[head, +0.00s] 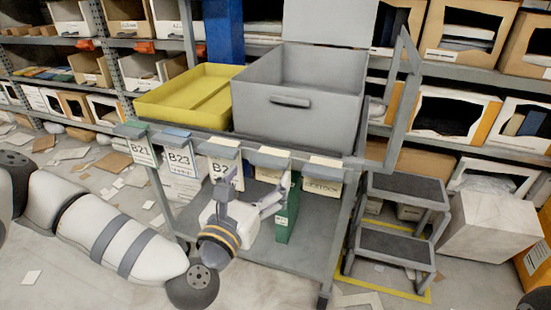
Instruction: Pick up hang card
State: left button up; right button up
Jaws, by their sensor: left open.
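A pale card marked with text ending in what looks like LOCK (322,187) hangs at the right end. My left gripper is open, its fingers pointing up just below and in front of the third card. Contact with it cannot be told. My right gripper is not in view.
A yellow tray (165,112) and a grey bin (300,115) stand on the cart top. A green upright object (287,215) is right of my left gripper. A step stool (395,243) and a white box (490,225) stand at right. Papers litter the floor; racks fill the back.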

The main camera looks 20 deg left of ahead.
aim_at(267, 163)
pick_arm(q)
jog(key=w, duration=0.7)
jog(key=shift+d+f, duration=0.1)
jog(key=shift+f, duration=0.05)
jog(key=c, duration=0.8)
